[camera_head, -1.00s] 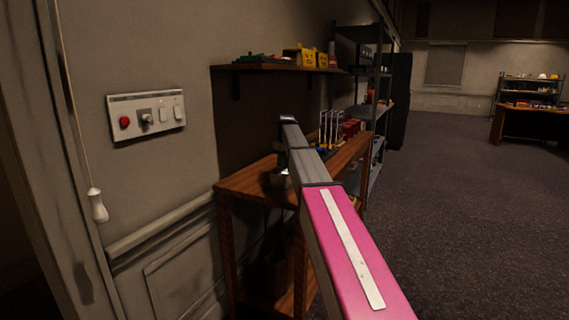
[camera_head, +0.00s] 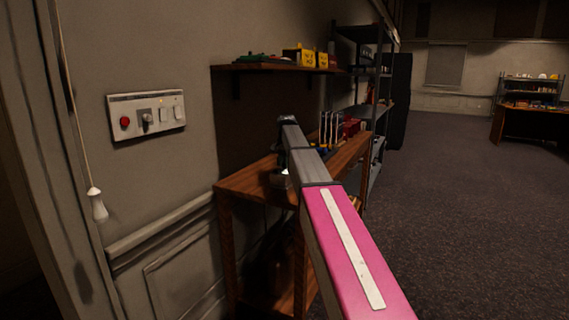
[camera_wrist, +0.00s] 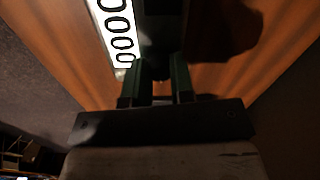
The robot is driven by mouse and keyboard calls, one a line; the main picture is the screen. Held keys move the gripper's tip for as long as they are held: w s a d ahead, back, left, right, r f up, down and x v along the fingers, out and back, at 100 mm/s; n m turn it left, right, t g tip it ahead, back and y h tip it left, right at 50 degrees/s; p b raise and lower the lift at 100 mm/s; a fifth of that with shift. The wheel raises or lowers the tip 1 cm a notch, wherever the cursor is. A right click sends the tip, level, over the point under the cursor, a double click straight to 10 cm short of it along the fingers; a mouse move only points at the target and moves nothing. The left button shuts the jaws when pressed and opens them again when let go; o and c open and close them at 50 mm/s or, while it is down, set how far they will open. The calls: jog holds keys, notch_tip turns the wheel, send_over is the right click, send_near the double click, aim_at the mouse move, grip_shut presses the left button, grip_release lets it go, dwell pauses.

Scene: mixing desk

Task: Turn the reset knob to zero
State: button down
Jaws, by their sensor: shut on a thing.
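In the wrist view my gripper (camera_wrist: 157,84) has its two dark green fingers closed on a dark knob (camera_wrist: 159,62), mostly lost in shadow. Beside it, to the left, lies a white strip (camera_wrist: 122,32) with several dark rings like zeros. Both are over a brown wooden surface. In the head view my gripper is at the wooden table by the wall, largely hidden behind my arm. The knob and the strip cannot be made out there.
The wooden table (camera_head: 240,184) stands against the wall under a shelf (camera_head: 270,68). A wall panel (camera_head: 146,116) with a red button and switches is at left, beside a hanging pull cord (camera_head: 98,205). Coloured items (camera_head: 350,127) stand farther back on the table. Floor at right is clear.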

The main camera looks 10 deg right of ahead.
jog(key=shift+m, duration=2.2)
jog(key=c, duration=1)
grip_release()
notch_tip(320, 180, up, 11)
jog(key=shift+s+d+f, duration=0.1)
jog(key=shift+s+d, duration=0.05)
